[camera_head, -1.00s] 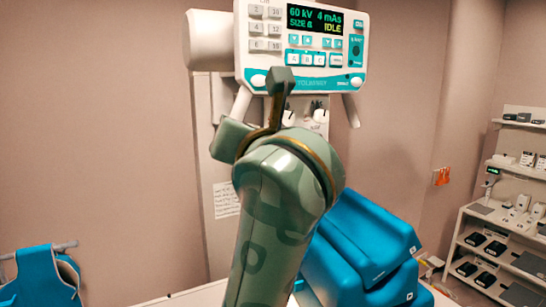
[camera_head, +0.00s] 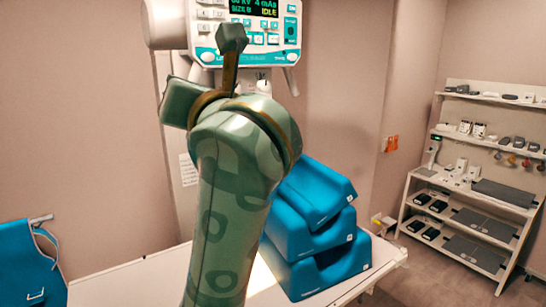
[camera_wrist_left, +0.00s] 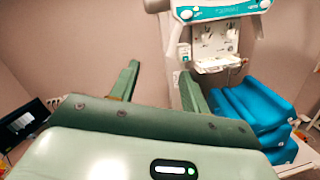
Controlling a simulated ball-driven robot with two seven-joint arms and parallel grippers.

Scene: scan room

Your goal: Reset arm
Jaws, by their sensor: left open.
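My left arm (camera_head: 232,190), green and patterned, rises from the bottom of the head view. Its left gripper (camera_head: 231,58) is at the top, in front of the white and teal X-ray console (camera_head: 262,40) in the picture; the arm hides part of the gripper. In the left wrist view the two green fingers of the left gripper (camera_wrist_left: 160,72) stand wide apart with nothing between them. My right gripper is in neither view.
Blue stacked cushions (camera_head: 315,225) lie on a white table (camera_head: 125,285), right of my arm. A blue apron (camera_head: 28,262) hangs at the left. A shelf unit (camera_head: 408,195) with devices stands at the right. Clear floor lies in front of it.

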